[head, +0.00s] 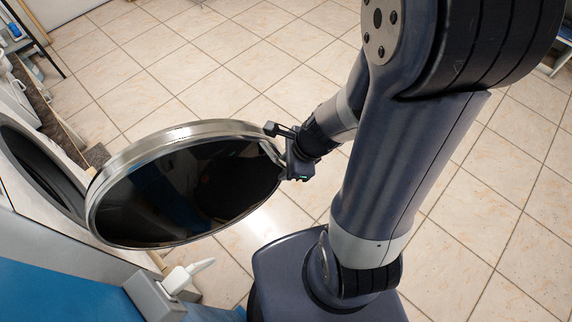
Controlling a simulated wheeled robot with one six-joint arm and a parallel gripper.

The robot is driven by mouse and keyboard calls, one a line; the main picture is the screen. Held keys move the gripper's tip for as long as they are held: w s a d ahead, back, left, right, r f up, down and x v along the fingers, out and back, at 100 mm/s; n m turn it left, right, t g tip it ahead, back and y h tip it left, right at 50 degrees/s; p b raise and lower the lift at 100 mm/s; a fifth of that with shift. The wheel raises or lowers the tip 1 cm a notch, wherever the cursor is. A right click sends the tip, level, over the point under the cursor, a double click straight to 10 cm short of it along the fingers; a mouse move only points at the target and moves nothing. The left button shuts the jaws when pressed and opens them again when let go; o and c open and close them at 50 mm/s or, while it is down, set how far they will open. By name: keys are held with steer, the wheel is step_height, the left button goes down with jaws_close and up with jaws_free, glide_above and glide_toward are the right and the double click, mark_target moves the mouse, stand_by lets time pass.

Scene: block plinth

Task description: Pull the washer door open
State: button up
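The washer door (190,187) is a round dark glass disc with a silver rim. It stands swung out wide from the white washer front at the left of the head view. The dark round opening (42,170) of the washer shows behind its left edge. My gripper (277,147) is at the right edge of the door rim, where the handle side is. Its fingers meet the rim there, but they are small and partly hidden, so I cannot tell whether they are shut on it.
A blue and grey surface (60,295) with a white-handled item (188,275) is at the lower left. A shelf with small items (14,30) stands at the top left. The tiled floor (215,60) is clear beyond the door and to the right.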

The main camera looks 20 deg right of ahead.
steer(key=p+v, duration=0.3)
steer(key=v, duration=0.7)
steer(key=shift+r+p, duration=0.3)
steer(key=shift+r, duration=0.1)
steer(key=b+x, duration=0.4)
steer(key=x, duration=0.7)
steer(key=shift+s+d+f, duration=0.15)
steer(key=shift+w, duration=0.3)
steer(key=shift+s+r, duration=0.1)
steer(key=shift+r, duration=0.1)
